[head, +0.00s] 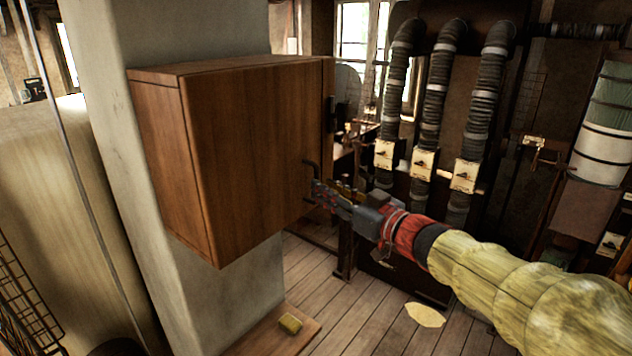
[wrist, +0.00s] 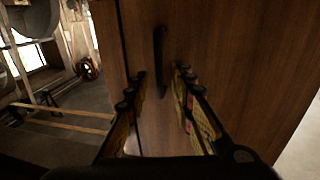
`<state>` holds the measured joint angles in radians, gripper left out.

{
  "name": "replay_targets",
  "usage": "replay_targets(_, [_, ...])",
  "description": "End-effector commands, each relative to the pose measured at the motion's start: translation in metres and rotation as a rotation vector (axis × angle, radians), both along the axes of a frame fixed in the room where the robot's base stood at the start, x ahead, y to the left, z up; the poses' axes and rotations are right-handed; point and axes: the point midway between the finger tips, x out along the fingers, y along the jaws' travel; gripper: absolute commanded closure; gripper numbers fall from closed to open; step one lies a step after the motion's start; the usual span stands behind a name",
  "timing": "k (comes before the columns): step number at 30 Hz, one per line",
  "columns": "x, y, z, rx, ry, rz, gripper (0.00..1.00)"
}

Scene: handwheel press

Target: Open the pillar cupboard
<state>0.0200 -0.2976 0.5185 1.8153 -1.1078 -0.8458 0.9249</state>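The pillar cupboard (head: 245,130) is a brown wooden box fixed to the pale pillar (head: 115,100). Its large door face appears shut. In the wrist view the door (wrist: 235,50) fills the right side, with a dark seam left of the handle. My gripper (head: 322,194) is at the handle. In the wrist view my gripper (wrist: 160,80) is open, one finger each side of the handle's lower part, with gaps visible. Contact cannot be told.
Ribbed dark pipes (head: 436,90) with pale switch boxes stand behind, to the right. The plank floor (head: 350,325) below the cupboard is mostly clear.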

Motion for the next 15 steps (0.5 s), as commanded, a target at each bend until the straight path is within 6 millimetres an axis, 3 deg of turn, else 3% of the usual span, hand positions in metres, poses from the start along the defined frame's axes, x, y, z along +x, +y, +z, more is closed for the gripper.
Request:
replay_targets(6, [0.023,0.02,0.0,-0.001,0.002,0.0,0.76])
replay_targets(15, [0.032,0.028,0.0,-0.001,0.0,-0.001,0.76])
